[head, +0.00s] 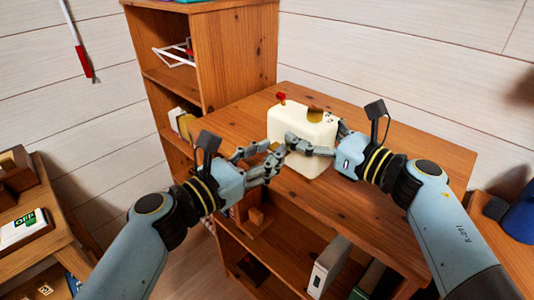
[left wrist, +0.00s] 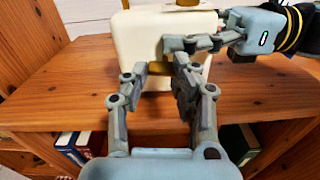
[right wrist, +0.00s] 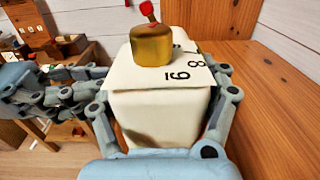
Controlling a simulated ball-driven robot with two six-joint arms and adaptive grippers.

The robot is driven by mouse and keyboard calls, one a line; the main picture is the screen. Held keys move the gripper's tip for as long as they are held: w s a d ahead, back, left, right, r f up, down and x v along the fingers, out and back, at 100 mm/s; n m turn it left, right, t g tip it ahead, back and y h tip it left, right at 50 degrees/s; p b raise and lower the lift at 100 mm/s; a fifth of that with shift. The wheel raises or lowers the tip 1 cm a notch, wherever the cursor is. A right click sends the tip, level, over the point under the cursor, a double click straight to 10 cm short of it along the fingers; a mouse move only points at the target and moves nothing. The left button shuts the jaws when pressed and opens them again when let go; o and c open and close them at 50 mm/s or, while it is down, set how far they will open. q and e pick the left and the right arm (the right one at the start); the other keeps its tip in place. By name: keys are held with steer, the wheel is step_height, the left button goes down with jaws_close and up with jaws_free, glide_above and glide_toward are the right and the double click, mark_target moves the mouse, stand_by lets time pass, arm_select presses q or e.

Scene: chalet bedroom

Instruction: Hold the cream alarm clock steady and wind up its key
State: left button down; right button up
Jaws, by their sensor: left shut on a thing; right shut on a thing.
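The cream alarm clock (head: 301,128) stands upright on the wooden desktop, a boxy body with a brass bell (right wrist: 151,46) and a red knob (head: 281,97) on top. Black numerals show on its face in the right wrist view. My right gripper (right wrist: 160,118) is shut on the clock body, one finger on either side. My left gripper (left wrist: 160,66) is at the clock's near side, shut on the brass key (left wrist: 158,69), which shows only partly between the fingertips.
The wooden desktop (head: 400,160) is clear to the right of the clock. A tall wooden shelf (head: 238,55) stands at the back left. Books (head: 328,266) fill part of the shelf below the desktop. Another wooden table (head: 45,245) is at the far left.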

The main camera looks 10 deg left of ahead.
arm_select(q)
steer(key=shift+s+d+f+m, duration=0.2)
steer(key=shift+s+d+m, duration=0.05)
steer(key=shift+d+m, duration=0.05)
arm_select(e)
steer(key=shift+a, duration=0.15)
